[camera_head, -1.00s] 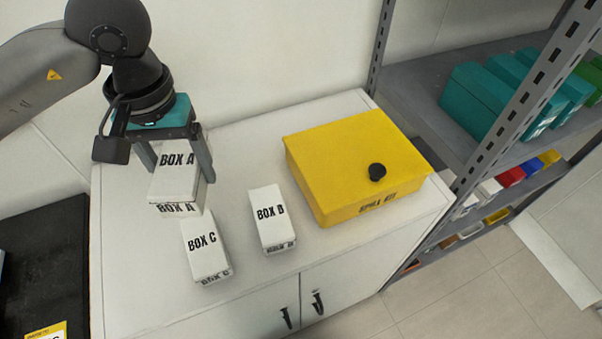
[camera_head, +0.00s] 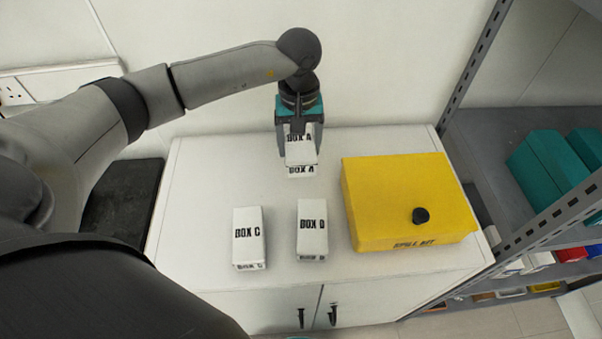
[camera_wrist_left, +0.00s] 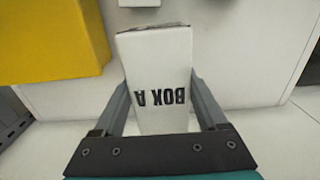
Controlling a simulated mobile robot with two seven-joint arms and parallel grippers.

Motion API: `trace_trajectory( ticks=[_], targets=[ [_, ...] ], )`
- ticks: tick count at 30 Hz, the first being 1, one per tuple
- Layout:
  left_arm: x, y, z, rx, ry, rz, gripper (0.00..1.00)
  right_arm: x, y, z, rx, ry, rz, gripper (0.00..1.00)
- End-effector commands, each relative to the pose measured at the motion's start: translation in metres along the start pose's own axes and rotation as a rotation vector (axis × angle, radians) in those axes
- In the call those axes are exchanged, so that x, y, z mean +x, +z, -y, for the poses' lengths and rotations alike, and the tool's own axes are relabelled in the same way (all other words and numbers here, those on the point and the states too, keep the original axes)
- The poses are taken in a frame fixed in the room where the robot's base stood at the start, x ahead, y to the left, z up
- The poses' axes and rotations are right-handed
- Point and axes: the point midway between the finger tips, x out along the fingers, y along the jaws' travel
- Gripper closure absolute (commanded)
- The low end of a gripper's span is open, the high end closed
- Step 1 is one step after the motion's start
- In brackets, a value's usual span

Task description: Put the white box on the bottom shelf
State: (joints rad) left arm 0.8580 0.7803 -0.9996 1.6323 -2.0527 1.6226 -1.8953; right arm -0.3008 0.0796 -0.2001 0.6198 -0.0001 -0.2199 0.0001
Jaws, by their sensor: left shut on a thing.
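The white box labelled BOX A (camera_head: 301,154) is in my left gripper (camera_head: 300,148), in front of the white wall and behind BOX B. In the left wrist view, BOX A (camera_wrist_left: 160,85) sits between the two fingers, its label upside down. Two more white boxes, BOX C (camera_head: 249,234) and BOX B (camera_head: 312,226), stand on the white cabinet. The grey shelf unit (camera_head: 500,130) is at the right; its lower level (camera_head: 480,298) shows only partly. My right gripper is not in view.
A yellow spill kit case (camera_head: 395,200) with a black knob takes up the right of the cabinet top (camera_head: 190,215). Teal boxes (camera_head: 550,160) stand on a higher shelf, and coloured bins lie lower. The cabinet top's left part is clear. A dark surface (camera_head: 122,205) lies left.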

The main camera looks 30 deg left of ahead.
Motion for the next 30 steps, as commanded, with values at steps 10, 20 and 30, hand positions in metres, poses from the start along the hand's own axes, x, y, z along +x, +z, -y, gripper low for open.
trace_trajectory(
  ticks=[10, 20, 30],
  targets=[
    [0.058, 0.000, -0.001, 0.000, 0.002, -0.001, 0.99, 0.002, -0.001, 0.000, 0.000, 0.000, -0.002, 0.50],
    [0.100, 0.000, -0.001, 0.000, 0.001, 0.000, 0.99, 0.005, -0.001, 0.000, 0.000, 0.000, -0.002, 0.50],
    [0.102, 0.000, -0.001, 0.001, 0.002, -0.002, 0.99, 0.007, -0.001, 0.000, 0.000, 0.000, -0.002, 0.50]
  ],
)
